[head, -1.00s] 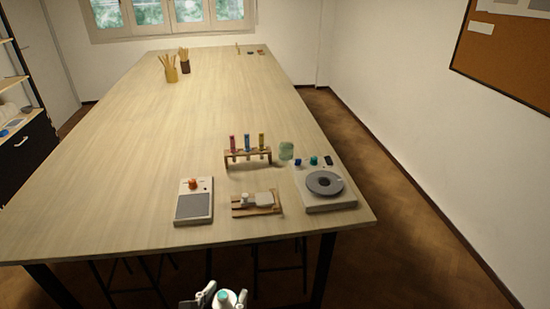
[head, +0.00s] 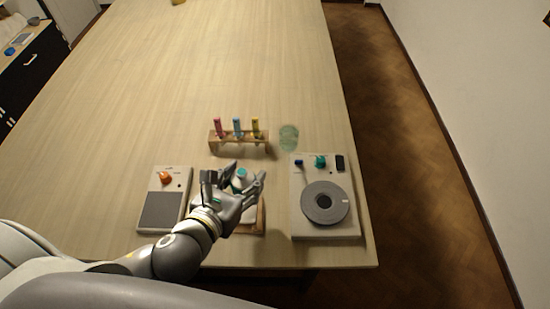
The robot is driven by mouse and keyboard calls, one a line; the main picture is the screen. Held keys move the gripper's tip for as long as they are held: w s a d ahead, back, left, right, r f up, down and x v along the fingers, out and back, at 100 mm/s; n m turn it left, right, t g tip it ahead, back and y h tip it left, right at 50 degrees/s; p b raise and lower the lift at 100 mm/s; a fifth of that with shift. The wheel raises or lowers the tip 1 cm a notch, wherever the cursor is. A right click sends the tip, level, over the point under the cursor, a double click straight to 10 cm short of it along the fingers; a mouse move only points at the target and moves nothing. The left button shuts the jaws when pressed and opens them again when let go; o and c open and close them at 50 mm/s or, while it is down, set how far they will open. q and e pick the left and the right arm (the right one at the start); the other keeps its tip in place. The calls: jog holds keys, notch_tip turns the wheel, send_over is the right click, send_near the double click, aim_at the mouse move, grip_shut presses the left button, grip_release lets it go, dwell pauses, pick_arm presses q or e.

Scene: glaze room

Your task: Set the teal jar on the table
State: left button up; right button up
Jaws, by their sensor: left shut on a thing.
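My left gripper (head: 234,183) reaches in from the lower left over the near end of the table (head: 120,130). It is shut on a small pale jar with a teal top (head: 242,173), taken to be the teal jar. Fingers hide much of the jar's body. The jar is over or near the wooden stand (head: 262,217); whether it touches anything below cannot be told. My right gripper is not in view.
A scale with an orange knob (head: 160,210) lies left of the gripper, a device with a grey disc (head: 305,225) right. Behind stand a tube rack (head: 231,149) with three coloured tubes and a green translucent cup (head: 289,134). The table's left and far parts are clear.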

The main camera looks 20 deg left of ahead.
pick_arm(q)
jog(key=shift+w+d+f+b, duration=0.2)
jog(key=shift+w+f+b, duration=0.4)
jog(key=shift+b, duration=0.65)
jog(key=b+x, duration=0.2)
jog(key=x, duration=0.1)
send_over(271, 176)
notch_tip(271, 176, down, 7)
jog(key=shift+f+p, duration=0.1)
jog(key=shift+p, duration=0.25)
notch_tip(271, 176, down, 2)
jog(key=shift+w+f, duration=0.1)
jog(key=shift+f, duration=0.5)
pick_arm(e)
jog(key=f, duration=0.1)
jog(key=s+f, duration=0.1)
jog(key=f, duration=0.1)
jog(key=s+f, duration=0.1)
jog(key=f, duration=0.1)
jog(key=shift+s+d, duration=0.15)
pick_arm(q)
jog(key=o, duration=1)
